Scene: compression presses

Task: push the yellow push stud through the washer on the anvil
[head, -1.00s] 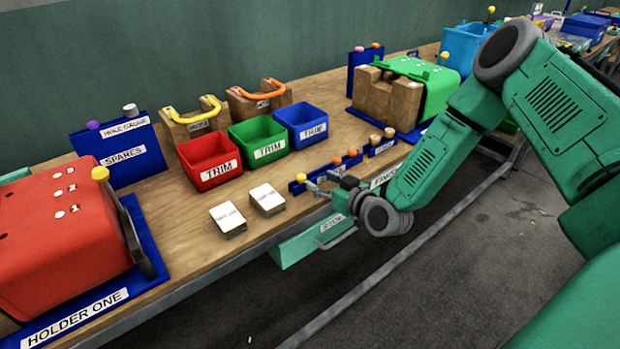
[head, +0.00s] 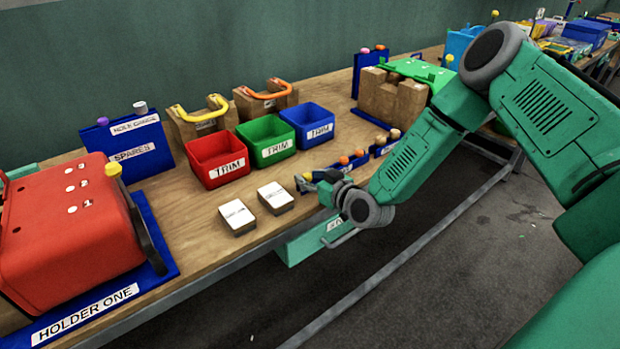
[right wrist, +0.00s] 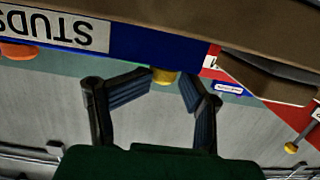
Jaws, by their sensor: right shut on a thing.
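The yellow push stud (head: 307,176) stands at the near left end of the blue stud rack at the bench's front edge. It also shows in the right wrist view (right wrist: 164,77), between my fingertips. My right gripper (head: 311,182) reaches in from the right and is shut on this stud at the rack. Its two dark ribbed fingers stand either side of the stud in the right wrist view (right wrist: 167,82). I cannot pick out the washer or the anvil in these frames. My left gripper is not in view.
Two white-topped blocks (head: 276,196) and red (head: 217,158), green (head: 265,141) and blue (head: 307,124) TRIM bins lie left and behind. A red housing (head: 65,230) on the HOLDER ONE base fills the left. A green drawer (head: 312,243) hangs below.

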